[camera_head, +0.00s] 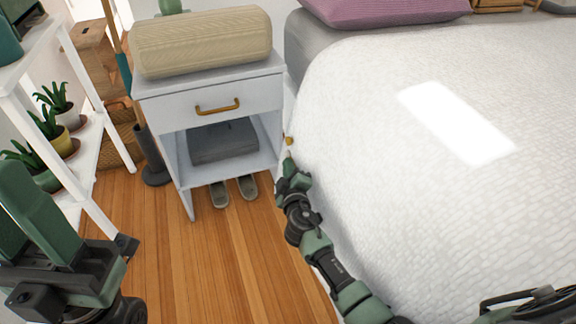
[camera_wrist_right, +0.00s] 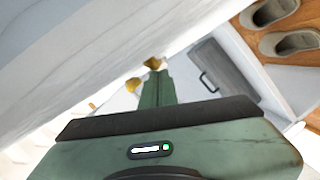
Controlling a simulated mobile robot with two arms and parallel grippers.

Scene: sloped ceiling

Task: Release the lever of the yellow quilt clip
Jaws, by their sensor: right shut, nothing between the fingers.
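The yellow quilt clip (camera_head: 289,141) is a small spot at the bed's left edge, beside the nightstand. In the right wrist view, small yellow parts (camera_wrist_right: 133,85) show along the white quilt edge, one of them just past my fingertips; their exact shape is too small to tell. My right gripper (camera_head: 290,158) is shut and empty, with its tips just below the clip. Its green fingers (camera_wrist_right: 156,76) lie together in the wrist view. I cannot tell whether they touch the clip. My left gripper (camera_head: 22,205) is at the lower left, its fingers apart and empty.
The white quilt (camera_head: 370,150) covers the bed. A shelf with potted plants (camera_head: 50,125) is at left. Slippers (camera_head: 248,187) lie under the nightstand.

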